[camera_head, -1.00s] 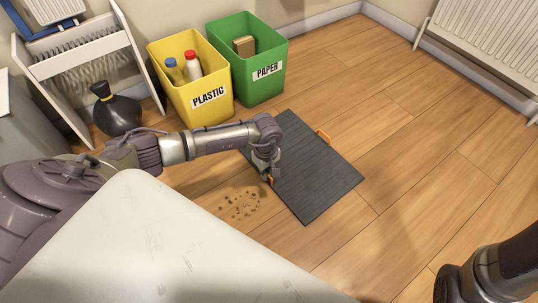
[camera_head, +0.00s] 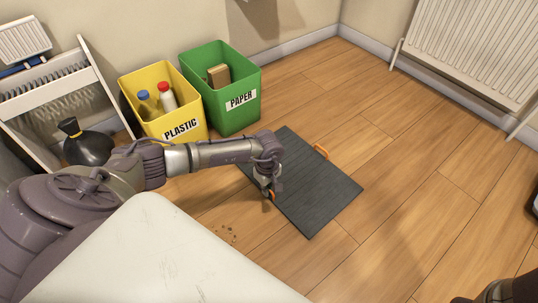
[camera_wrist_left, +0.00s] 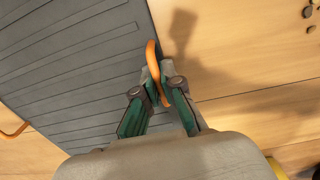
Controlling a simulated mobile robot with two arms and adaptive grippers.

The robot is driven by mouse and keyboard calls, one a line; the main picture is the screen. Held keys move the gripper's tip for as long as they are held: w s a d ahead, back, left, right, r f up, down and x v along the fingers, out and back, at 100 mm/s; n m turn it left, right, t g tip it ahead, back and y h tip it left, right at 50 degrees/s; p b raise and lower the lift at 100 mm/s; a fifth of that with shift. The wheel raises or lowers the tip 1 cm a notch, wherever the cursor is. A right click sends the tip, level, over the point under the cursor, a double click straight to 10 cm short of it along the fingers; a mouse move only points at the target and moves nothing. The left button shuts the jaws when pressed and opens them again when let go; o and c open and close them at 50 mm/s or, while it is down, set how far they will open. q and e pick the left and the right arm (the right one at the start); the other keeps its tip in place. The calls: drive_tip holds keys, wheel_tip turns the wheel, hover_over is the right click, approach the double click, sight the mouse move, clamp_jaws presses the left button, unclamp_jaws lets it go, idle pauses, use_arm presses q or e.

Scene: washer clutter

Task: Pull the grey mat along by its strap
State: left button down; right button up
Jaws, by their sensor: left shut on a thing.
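The grey mat (camera_head: 318,192) lies flat on the wooden floor, right of centre in the head view. It fills the upper left of the left wrist view (camera_wrist_left: 70,70). It has an orange strap (camera_wrist_left: 152,55) at its near left edge and another orange strap (camera_head: 321,150) on the opposite edge. My left gripper (camera_head: 271,192) is at the near left edge. In the left wrist view its green-padded fingers (camera_wrist_left: 160,88) are shut on the near strap. In the head view the wrist partly hides that strap.
A yellow plastic bin (camera_head: 187,138) and a green paper bin (camera_head: 237,117) stand behind the mat. A black bag (camera_head: 90,148) sits at the left by a white rack. Crumbs (camera_head: 224,234) lie near my body.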

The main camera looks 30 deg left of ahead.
use_arm(q)
drive_tip(key=shift+w, duration=0.15)
drive_tip(key=c, duration=1.2)
unclamp_jaws()
drive_tip(key=shift+r, duration=0.15)
wheel_tip(320, 180, up, 12)
drive_tip(key=shift+f, duration=0.1)
